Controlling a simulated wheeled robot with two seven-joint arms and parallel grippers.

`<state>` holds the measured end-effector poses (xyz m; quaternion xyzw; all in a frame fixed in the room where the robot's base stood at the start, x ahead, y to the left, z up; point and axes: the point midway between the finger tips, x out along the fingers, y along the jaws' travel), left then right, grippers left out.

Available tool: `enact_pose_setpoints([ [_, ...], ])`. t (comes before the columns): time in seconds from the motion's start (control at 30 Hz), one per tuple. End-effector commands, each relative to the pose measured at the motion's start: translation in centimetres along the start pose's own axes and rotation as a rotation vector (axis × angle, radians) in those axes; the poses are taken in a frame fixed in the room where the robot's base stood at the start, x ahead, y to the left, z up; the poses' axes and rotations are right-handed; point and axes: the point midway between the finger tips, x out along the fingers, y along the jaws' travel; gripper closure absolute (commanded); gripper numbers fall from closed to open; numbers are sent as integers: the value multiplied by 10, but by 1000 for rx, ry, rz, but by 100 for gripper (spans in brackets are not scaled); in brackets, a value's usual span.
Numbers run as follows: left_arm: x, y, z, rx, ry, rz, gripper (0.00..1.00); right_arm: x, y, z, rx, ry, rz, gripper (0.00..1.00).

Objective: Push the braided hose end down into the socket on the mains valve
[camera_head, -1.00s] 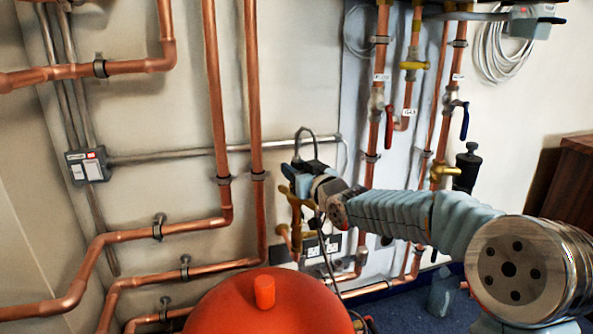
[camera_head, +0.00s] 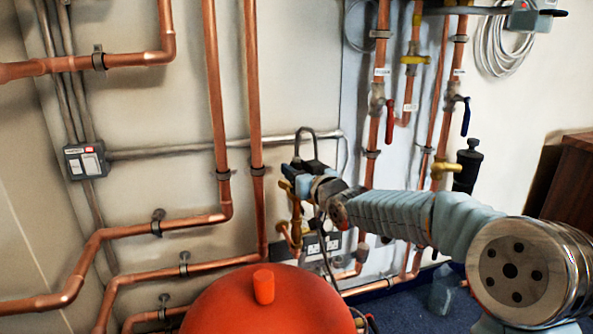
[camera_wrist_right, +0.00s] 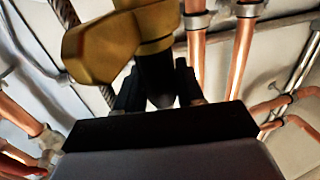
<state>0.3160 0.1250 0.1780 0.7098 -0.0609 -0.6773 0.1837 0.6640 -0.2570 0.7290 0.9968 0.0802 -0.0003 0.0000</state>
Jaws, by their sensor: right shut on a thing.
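My right gripper (camera_head: 297,168) is at the brass mains valve (camera_head: 296,212) on the wall pipework, low in the middle of the head view. A grey hose loop (camera_head: 304,131) arches up above the gripper. In the right wrist view, the brass valve (camera_wrist_right: 110,45) fills the upper left, close in front of my fingers. The right gripper (camera_wrist_right: 157,95) is shut on a dark hose end (camera_wrist_right: 157,72) right below the brass body. The valve hides the far end of the hose end, so I cannot tell how deep it sits in the socket. My left gripper is not in view.
A red rounded vessel (camera_head: 262,308) stands in the foreground below the gripper. Copper pipes (camera_head: 213,90) run up the wall on both sides. A red-handled valve (camera_head: 389,120) and a blue-handled valve (camera_head: 465,116) are at the right. A double socket plate (camera_head: 325,246) sits behind the valve.

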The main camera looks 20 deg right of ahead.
Motion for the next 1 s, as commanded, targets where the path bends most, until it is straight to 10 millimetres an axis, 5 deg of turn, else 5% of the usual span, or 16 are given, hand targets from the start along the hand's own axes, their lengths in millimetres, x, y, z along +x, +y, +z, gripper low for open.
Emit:
enact_pose_setpoints([
  [0.2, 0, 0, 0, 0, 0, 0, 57, 0, 0, -1, 0, 1, 0, 98],
  [0.23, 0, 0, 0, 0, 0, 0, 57, 0, 0, -1, 0, 1, 0, 58],
  [0.4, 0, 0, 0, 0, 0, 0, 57, 0, 0, -1, 0, 1, 0, 33],
  [0.73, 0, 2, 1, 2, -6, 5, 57, 0, 0, 0, 0, -1, 0, 33],
  [1.0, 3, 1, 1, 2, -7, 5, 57, -51, 1, -1, 2, 2, 2, 33],
])
